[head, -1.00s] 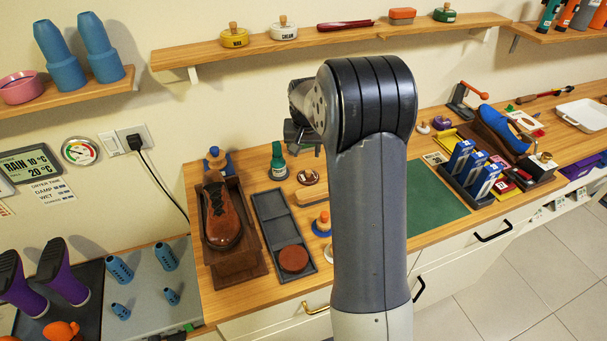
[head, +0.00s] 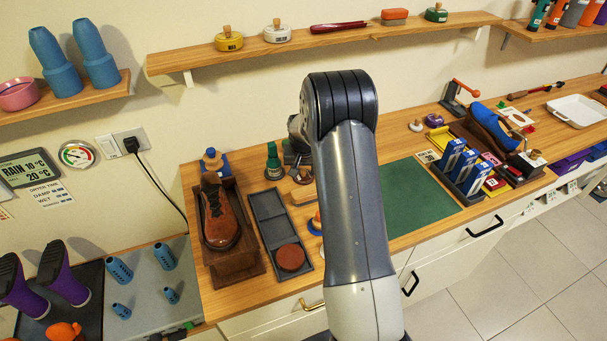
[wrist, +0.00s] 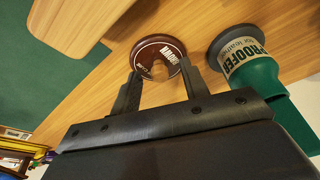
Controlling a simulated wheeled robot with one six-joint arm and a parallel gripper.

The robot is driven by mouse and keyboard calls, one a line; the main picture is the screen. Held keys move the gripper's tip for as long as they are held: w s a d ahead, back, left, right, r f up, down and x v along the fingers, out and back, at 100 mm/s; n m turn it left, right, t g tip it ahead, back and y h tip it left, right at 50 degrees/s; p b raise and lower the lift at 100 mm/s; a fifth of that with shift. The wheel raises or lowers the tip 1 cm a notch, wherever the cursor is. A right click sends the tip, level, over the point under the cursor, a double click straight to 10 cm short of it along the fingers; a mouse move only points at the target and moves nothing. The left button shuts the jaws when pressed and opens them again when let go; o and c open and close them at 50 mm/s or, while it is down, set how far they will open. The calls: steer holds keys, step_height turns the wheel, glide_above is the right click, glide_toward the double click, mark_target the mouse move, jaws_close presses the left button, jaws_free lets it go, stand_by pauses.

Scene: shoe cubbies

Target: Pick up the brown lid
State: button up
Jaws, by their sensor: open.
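The brown lid (wrist: 158,52) is a round disc with a white-lettered label reading BROWN and a notch-like lighter patch in its middle. It lies on the wooden counter just ahead of my gripper (wrist: 161,78) in the wrist view. The two fingers are apart and empty, with the lid's near edge between or just past their tips; contact cannot be told. In the head view the lid (head: 302,178) is partly hidden below my gripper (head: 294,158), beside the green bottle.
The green PROOFER bottle (wrist: 247,62) stands close to the right finger in the wrist view. A pale wooden piece (wrist: 75,22) lies left of the lid. In the head view, a grey tray (head: 268,207) with a reddish-brown disc (head: 291,257) and a boxed brown shoe (head: 219,215) are near.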

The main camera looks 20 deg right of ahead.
steer(key=shift+c, duration=0.3)
jaws_close()
stand_by(0.3)
